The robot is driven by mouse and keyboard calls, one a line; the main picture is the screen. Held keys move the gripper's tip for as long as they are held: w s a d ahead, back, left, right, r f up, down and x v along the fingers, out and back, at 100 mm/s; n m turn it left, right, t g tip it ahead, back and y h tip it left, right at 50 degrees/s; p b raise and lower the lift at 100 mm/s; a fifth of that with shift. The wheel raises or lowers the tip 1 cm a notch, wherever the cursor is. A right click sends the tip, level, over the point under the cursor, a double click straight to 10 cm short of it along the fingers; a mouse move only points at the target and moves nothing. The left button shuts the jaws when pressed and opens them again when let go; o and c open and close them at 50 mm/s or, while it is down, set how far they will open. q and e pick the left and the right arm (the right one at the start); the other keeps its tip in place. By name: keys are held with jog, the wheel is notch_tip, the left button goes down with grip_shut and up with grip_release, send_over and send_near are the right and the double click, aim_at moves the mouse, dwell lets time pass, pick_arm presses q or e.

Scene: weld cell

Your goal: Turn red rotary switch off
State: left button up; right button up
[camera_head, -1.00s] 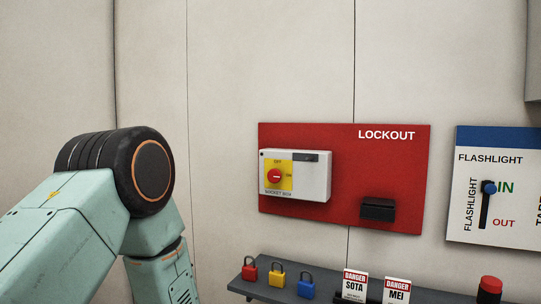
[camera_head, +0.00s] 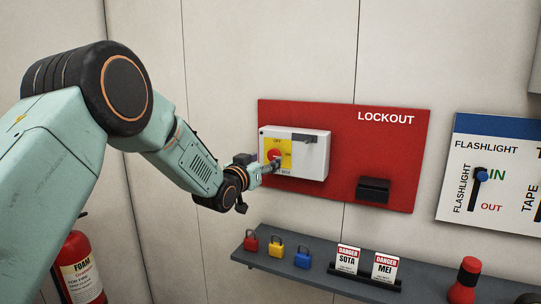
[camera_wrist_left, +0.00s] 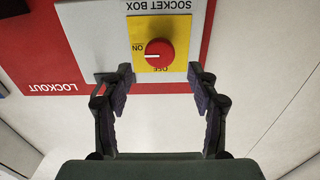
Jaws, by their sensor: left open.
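The red rotary switch (camera_wrist_left: 160,53) sits on a yellow plate (camera_wrist_left: 178,28) of the white socket box (camera_wrist_left: 95,40). The wrist view shows it upside down; the knob's white mark points towards ON. In the head view the knob (camera_head: 274,155) is partly hidden by my left gripper (camera_head: 269,169). In the wrist view my left gripper (camera_wrist_left: 160,75) is open and empty, with one finger on each side below the knob. The fingers appear apart from the knob; the exact gap to the box is hard to tell. My right gripper is not in view.
The box is on a red LOCKOUT board (camera_head: 345,180) with a black holder (camera_head: 373,190). Below, a grey shelf (camera_head: 320,277) carries padlocks (camera_head: 276,249) and danger tags (camera_head: 386,267). A flashlight board (camera_head: 465,205) hangs right. A fire extinguisher (camera_head: 82,268) stands lower left.

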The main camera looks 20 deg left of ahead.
aim_at(273, 155)
pick_arm(q)
jog(key=shift+w+d+p, duration=0.2)
jog(key=shift+w+p, duration=0.2)
jog(key=shift+w, duration=1.8)
jog(key=shift+s+r, duration=0.1)
jog(key=shift+c, duration=0.4)
jog(key=shift+c, duration=0.6)
jog(key=c, duration=0.9)
